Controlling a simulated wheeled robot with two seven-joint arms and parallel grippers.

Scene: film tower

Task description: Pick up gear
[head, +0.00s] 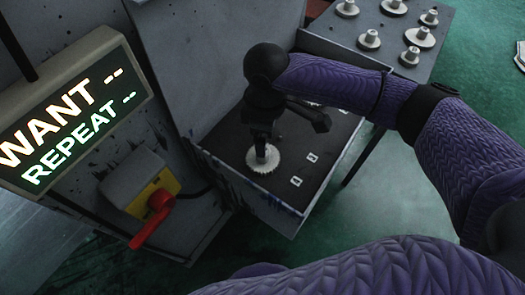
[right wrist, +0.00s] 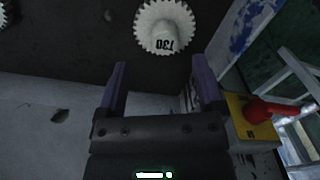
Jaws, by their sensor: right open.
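A pale toothed gear with a raised hub (head: 263,159) sits on the dark top of the grey machine box (head: 222,160). Contact cannot be told. My left gripper is not in view.
Several more gears stand on a grey side table (head: 448,22) at the upper right. Small marked spots (head: 296,181) lie on the box top. A red lever (head: 152,220) on a yellow plate is at the lower left. A lit sign (head: 70,115) reads WANT and REPEAT with dashes.

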